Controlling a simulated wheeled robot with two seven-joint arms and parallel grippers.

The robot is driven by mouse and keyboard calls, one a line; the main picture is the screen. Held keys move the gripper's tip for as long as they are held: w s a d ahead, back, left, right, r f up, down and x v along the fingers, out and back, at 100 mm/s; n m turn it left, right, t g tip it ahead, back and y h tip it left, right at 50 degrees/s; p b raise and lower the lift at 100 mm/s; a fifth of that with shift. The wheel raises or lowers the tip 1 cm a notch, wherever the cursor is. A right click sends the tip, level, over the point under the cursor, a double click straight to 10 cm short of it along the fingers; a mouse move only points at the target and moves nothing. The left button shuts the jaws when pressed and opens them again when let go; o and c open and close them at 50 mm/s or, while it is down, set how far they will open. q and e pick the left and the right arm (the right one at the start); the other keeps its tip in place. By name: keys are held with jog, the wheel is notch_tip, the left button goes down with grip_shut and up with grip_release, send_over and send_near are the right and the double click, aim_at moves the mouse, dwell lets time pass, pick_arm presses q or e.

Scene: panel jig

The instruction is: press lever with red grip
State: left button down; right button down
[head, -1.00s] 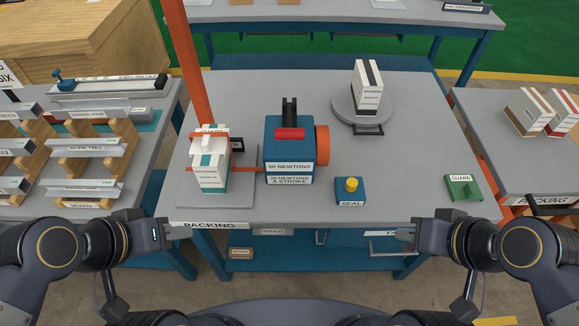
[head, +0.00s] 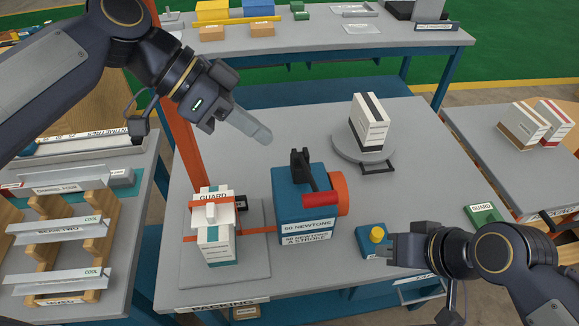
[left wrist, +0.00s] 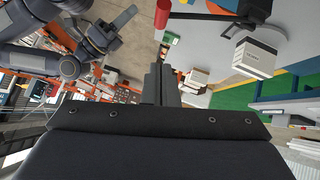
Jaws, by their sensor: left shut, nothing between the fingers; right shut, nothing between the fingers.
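The lever's red grip (head: 322,198) sits at the front of a black arm on top of a blue box (head: 303,203) marked 50 newtons. The box has an orange disc on its right side. The red grip also shows at the top of the left wrist view (left wrist: 169,22). My left gripper (head: 262,136) is shut and empty, raised above the table behind and to the left of the lever, apart from it. My right gripper (head: 388,250) is shut and empty, low at the table's front, beside the yellow button of the seal box (head: 371,240).
A strapped white carton stack (head: 214,235) stands left of the blue box, by an orange post (head: 180,140). A white carton (head: 369,122) stands on a round grey turntable (head: 362,148) behind right. The grey table (head: 265,95) is clear behind the lever.

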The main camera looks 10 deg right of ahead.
pick_arm(q)
jog(key=shift+w+d+r+m, duration=0.15)
jog(key=shift+d+r+m, duration=0.1)
jog(key=shift+d+m, duration=0.2)
jog(key=shift+f, duration=0.1)
send_over(326, 193)
jog(key=w+a, duration=0.1)
jog(key=a, duration=0.2)
notch_tip(326, 193, down, 7)
notch_tip(326, 193, down, 2)
jog(key=shift+s+f+p, duration=0.1)
jog(key=shift+f+p, duration=0.1)
jog(key=shift+p, duration=0.35)
jog(key=shift+s+f, duration=0.15)
jog(key=shift+f, duration=0.45)
